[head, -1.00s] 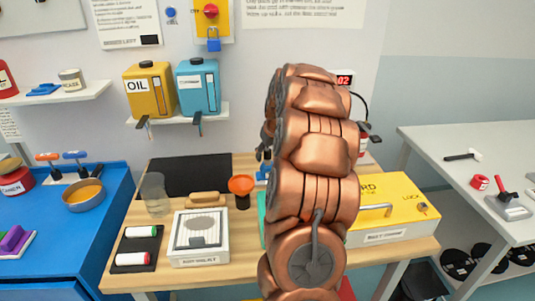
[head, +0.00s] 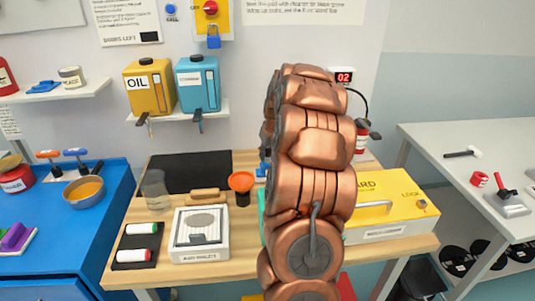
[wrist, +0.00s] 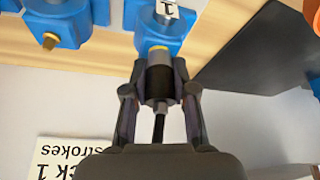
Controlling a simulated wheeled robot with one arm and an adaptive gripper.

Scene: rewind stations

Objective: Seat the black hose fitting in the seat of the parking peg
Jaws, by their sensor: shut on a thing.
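In the wrist view my gripper (wrist: 160,74) is shut on the black hose fitting (wrist: 161,88), with one finger on each side. The fitting has a grey collar at its far end, and a thin dark stem runs back toward my palm. The collar meets, or nearly meets, a yellow ring on a blue block (wrist: 155,28) labelled 1; I cannot tell whether they touch. I cannot make out the parking peg for certain. In the head view my copper arm hides the fitting and most of my gripper.
Another blue block (wrist: 57,22) with a brass tip stands left in the wrist view. In the head view, a yellow case (head: 395,205), an orange funnel (head: 241,182) and a white tray (head: 201,233) share the wooden bench. A black hose (head: 361,102) hangs near the red counter (head: 343,76).

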